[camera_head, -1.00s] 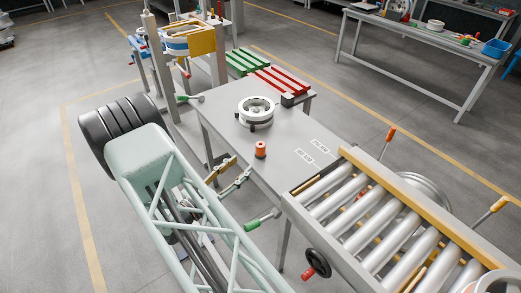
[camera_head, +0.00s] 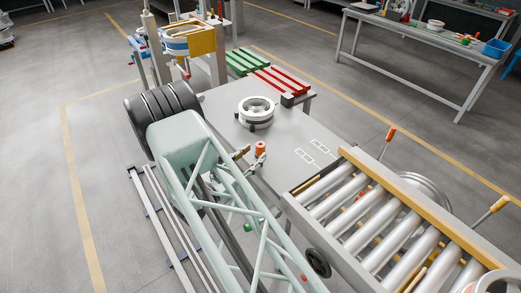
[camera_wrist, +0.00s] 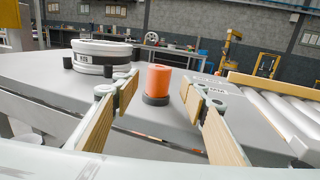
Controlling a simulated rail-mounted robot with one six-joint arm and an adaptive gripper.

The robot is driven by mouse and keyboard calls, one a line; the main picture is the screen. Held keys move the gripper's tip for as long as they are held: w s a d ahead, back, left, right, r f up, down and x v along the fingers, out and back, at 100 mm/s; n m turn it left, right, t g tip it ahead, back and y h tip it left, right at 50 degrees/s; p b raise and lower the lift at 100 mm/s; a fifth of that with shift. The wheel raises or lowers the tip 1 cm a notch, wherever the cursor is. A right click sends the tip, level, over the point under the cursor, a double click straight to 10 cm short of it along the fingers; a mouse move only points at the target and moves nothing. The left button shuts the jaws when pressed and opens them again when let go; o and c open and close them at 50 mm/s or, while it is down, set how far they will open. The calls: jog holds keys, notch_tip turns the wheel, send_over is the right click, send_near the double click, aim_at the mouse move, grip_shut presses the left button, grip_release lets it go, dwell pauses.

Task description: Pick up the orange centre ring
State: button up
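The orange centre ring (camera_head: 261,147) stands upright on the grey table (camera_head: 284,158), near its front edge. In the wrist view the orange ring (camera_wrist: 158,79) sits on a dark base and shows beyond and between my fingers. My gripper (camera_head: 253,157) is right in front of the ring at the table edge. In the wrist view my gripper (camera_wrist: 164,98) is open, with its two wood-coloured finger pads apart and nothing between them. Whether the fingertips reach beside the ring is hard to tell.
A white wheel (camera_head: 256,111) rests on dark supports behind the ring. Red bars (camera_head: 281,80) and green bars (camera_head: 246,62) lie farther back. A roller conveyor (camera_head: 390,215) with a yellow rail stands to the right. The table between the ring and conveyor is clear.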

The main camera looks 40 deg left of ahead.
aim_at(257, 151)
jog(key=shift+w, duration=0.1)
dwell(0.3)
jog(key=shift+w+a+f, duration=0.1)
jog(key=shift+w+f, duration=0.05)
jog(key=shift+w, duration=2.4)
jog(key=shift+c, duration=0.3)
jog(key=c, duration=0.8)
